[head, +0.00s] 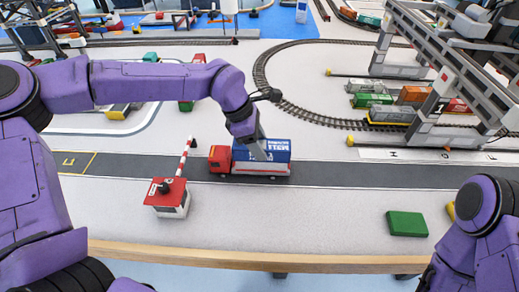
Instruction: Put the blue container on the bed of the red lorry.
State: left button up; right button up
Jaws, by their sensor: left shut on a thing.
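The red lorry (219,159) stands on the dark road in the middle of the head view, its cab to the left. The blue container (280,149), with white lettering, is right over the lorry's bed (270,172), lined up behind the cab. I cannot tell whether it rests on the bed or hangs just above it. My left gripper (258,151) reaches down from above and is shut on the container, hiding part of its near side. My right arm shows at the right edge, but its gripper is out of view.
A red-roofed hut (171,198) with a striped barrier pole (185,158) stands left of the lorry. A green block (407,224) lies near the front edge at right. A grey gantry crane (437,90) stands over wagons at right. The table in front of the lorry is clear.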

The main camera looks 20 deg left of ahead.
pick_arm(q)
jog(key=f, duration=0.1)
jog(key=w+f, duration=0.1)
jog(key=f, duration=0.1)
jog(key=w+f+p, duration=0.1)
jog(key=f, duration=0.1)
jog(key=shift+a+f, duration=0.25)
jog(key=shift+a, duration=0.1)
jog(key=shift+f, duration=0.25)
jog(key=o, duration=1.1)
jog(key=shift+o, duration=0.2)
jog(key=shift+r, duration=0.1)
jog(key=b+v, duration=0.1)
jog(key=v, duration=1.1)
jog(key=shift+r, duration=0.1)
